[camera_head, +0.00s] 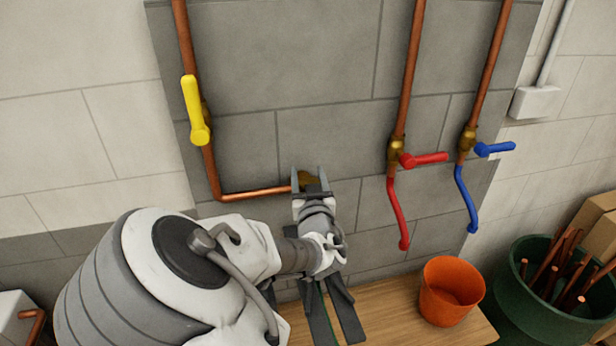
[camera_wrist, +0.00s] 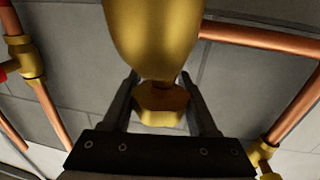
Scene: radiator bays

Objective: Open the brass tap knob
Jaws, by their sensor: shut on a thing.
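The brass tap knob (camera_head: 306,181) is at the right end of the low copper pipe, on the grey wall. In the wrist view it is a small faceted brass piece (camera_wrist: 161,104) beside a larger rounded brass body (camera_wrist: 154,38). My gripper (camera_head: 309,178) reaches up to it, with one finger on each side. The wrist view also shows my gripper (camera_wrist: 160,90) shut on the knob, its dark fingers flanking it. The fingers and wrist hide part of the knob in the head view.
A yellow lever (camera_head: 195,110) lies along the left pipe. A red lever (camera_head: 425,159) and a blue lever (camera_head: 495,149) point right. Below are a wooden bench (camera_head: 385,318), an orange pot (camera_head: 449,292) and a green tub (camera_head: 540,305) of copper offcuts.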

